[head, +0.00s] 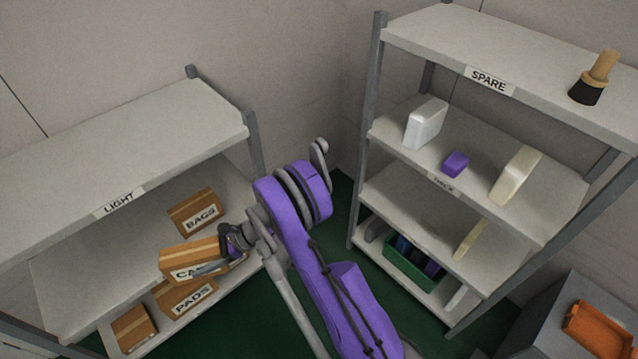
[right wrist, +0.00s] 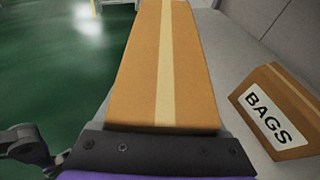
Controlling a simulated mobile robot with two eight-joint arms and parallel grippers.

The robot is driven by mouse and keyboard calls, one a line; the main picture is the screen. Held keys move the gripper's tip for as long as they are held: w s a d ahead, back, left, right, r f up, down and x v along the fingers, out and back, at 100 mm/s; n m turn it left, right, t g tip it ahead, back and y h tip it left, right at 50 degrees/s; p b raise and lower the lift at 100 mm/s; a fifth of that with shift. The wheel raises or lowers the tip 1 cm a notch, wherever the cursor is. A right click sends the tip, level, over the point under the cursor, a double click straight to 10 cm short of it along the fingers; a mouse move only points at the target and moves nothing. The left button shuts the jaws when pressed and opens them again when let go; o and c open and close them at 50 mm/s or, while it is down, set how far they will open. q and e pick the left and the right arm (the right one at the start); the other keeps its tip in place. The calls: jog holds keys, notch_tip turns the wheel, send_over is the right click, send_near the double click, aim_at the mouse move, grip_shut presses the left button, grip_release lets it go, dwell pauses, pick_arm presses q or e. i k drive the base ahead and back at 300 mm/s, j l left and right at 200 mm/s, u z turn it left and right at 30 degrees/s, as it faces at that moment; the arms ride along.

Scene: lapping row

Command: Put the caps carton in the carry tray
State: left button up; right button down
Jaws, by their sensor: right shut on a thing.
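The caps carton (head: 180,255), a brown box with a white label of which "CA" shows, is in the "LIGHT" shelf unit in the head view. My right gripper (head: 215,258) is shut on its right end and covers the rest of the label. In the right wrist view the carton (right wrist: 145,65) stretches away from the gripper, with a pale tape strip along it. An orange tray (head: 598,332), which looks like the carry tray, sits on a grey block at the lower right, cut by the frame edge. My left gripper is not in view.
The bags carton (head: 195,211) stands behind the caps carton and the pads carton (head: 185,297) in front. Another brown carton (head: 134,329) is lower left. The "SPARE" rack (head: 545,100) holds several items and a green crate (head: 408,264). Green floor lies between.

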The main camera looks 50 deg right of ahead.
aim_at(594, 334)
jog(key=z, duration=2.95)
jog(key=i+l+z, duration=0.15)
jog(key=l+z, duration=0.25)
jog(key=i+l+z, duration=0.2)
jog(key=z, duration=0.2)
jog(key=i+l, duration=0.95)
jog(key=i, duration=0.05)
